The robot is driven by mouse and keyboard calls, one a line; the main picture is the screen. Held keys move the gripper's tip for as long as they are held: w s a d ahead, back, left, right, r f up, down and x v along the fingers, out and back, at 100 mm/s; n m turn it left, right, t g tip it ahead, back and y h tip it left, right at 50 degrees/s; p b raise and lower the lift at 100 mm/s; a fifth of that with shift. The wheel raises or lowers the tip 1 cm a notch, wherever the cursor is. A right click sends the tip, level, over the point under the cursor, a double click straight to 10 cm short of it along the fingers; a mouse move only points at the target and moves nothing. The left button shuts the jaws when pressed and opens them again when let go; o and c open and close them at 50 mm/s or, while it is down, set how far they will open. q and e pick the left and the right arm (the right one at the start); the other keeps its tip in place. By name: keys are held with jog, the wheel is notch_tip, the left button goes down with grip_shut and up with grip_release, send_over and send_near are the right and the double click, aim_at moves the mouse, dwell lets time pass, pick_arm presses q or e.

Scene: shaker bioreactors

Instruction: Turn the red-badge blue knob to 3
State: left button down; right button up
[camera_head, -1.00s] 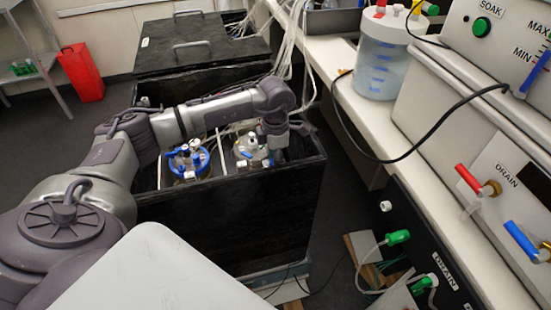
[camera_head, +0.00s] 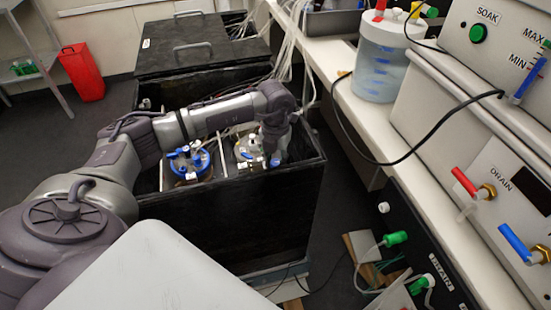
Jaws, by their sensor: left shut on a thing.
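My left gripper (camera_head: 272,154) reaches down into the open black shaker box (camera_head: 235,222), at its right compartment. It is shut on a small blue knob (camera_head: 275,160) at the right side of the vessel there. The gripper mostly covers this knob, and I cannot make out a red badge or a number on it. The vessel (camera_head: 246,150) has a pale metal top with white fittings. A second vessel with a blue ring lid (camera_head: 190,162) stands in the left compartment, apart from the gripper. My right gripper is not in view.
A closed black box lid with handles (camera_head: 190,45) lies behind. Pale tubes (camera_head: 290,50) hang behind the arm. A bench at right holds a clear tank (camera_head: 385,65) and a panel with red (camera_head: 465,182) and blue (camera_head: 518,242) levers. A red bin (camera_head: 82,72) stands back left.

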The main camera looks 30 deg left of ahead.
aim_at(275, 161)
pick_arm(q)
jog(key=shift+n, duration=1.1)
jog(key=c, duration=0.9)
grip_release()
jog(key=shift+o, duration=0.2)
notch_tip(275, 161, up, 12)
